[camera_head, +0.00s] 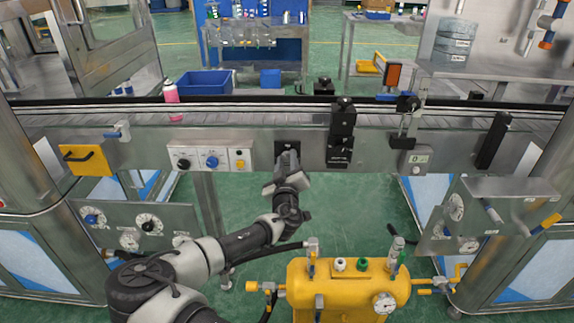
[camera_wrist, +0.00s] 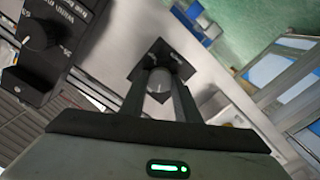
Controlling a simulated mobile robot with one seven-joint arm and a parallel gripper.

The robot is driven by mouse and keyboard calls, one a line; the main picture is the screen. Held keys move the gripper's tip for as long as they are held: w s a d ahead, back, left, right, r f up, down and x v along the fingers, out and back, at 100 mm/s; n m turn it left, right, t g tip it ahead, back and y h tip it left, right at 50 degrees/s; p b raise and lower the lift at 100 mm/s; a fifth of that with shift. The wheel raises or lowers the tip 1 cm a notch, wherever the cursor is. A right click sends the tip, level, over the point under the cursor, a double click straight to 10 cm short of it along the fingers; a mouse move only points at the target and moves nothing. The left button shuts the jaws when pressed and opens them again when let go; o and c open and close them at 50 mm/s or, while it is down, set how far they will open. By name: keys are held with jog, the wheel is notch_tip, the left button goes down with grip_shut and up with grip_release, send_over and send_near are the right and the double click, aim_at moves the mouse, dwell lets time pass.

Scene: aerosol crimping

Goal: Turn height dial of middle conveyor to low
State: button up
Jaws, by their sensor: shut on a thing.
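The height dial is a small grey round knob (camera_wrist: 160,82) on a black square plate (camera_wrist: 178,61), set in the front panel of the middle conveyor (camera_head: 226,138). In the head view the plate (camera_head: 287,146) shows just above my gripper (camera_head: 288,158), which covers the knob. In the wrist view my gripper (camera_wrist: 160,90) has one finger on each side of the knob and is shut on it. The plate looks tilted like a diamond in that view. The dial's markings and pointer cannot be read.
Left of the dial is a panel with black and blue knobs (camera_head: 211,160). Right of it is a black block unit (camera_head: 341,130), whose knob (camera_wrist: 40,28) looms in the wrist view. A yellow tank (camera_head: 345,290) stands below right. A pink can (camera_head: 171,95) stands on the belt.

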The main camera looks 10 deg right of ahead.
jog(key=n+b, duration=0.2)
jog(key=n, duration=0.2)
jog(key=shift+f+n, duration=0.15)
jog(key=shift+n, duration=0.15)
jog(key=n+b, duration=0.1)
jog(key=n, duration=0.3)
jog(key=shift+n+b, duration=0.3)
jog(key=shift+n, duration=0.1)
jog(key=n+b, duration=0.1)
jog(key=n, duration=0.2)
jog(key=shift+n+b, duration=0.6)
jog(key=shift+n, duration=1.8)
jog(key=o, duration=1)
jog(key=shift+o, duration=0.2)
jog(key=shift+s, duration=0.15)
jog(key=s+a+p, duration=0.2)
jog(key=s+a, duration=0.1)
jog(key=s, duration=1.4)
jog(key=shift+a, duration=0.2)
